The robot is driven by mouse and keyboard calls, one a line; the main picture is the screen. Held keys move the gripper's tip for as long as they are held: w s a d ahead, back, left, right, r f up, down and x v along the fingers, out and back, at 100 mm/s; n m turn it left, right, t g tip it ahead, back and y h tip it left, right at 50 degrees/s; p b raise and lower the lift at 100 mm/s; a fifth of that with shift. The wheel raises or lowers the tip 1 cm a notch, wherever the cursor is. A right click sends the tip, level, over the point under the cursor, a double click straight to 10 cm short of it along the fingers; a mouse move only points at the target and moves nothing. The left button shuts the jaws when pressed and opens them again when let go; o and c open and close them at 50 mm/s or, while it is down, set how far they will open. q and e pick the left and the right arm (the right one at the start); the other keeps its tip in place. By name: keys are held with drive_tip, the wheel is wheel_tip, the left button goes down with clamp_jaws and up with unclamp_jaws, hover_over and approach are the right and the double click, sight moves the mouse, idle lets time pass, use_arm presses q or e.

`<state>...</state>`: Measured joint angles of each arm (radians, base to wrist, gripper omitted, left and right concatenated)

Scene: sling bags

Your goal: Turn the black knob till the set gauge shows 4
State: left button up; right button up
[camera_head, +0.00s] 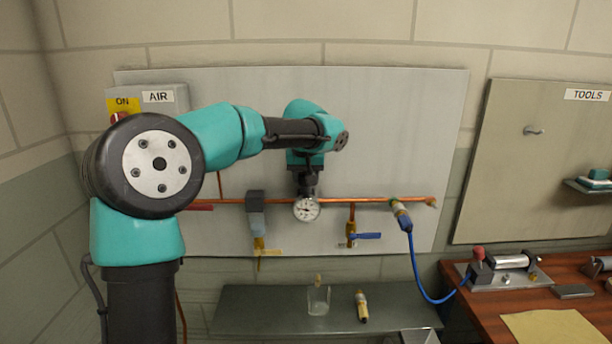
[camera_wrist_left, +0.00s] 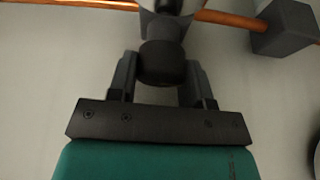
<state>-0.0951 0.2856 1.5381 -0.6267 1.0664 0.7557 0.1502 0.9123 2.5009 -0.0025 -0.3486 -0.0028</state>
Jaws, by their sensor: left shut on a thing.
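The black knob (camera_wrist_left: 162,62) sits between the two fingers of my left gripper (camera_wrist_left: 162,75) in the left wrist view, and the gripper is shut on it. In the head view my left gripper (camera_head: 306,183) reaches down to the top of the regulator, just above the round gauge, and mostly hides the knob. The white-faced set gauge (camera_head: 306,209) hangs on the copper pipe under the gripper. Its dial is too small to read a value. My right gripper is not in view.
A copper pipe (camera_head: 375,200) crosses the grey panel with a filter (camera_head: 256,212), a blue-handled valve (camera_head: 365,236) and a blue hose (camera_head: 418,270). An AIR box (camera_head: 172,100) is at left. A glass (camera_head: 318,300) and a brass-coloured fitting (camera_head: 361,305) stand on the shelf below.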

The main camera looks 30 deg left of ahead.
use_arm(q)
drive_tip(key=shift+m+h, duration=0.4)
drive_tip(key=shift+m, duration=0.7)
drive_tip(key=o, duration=0.9)
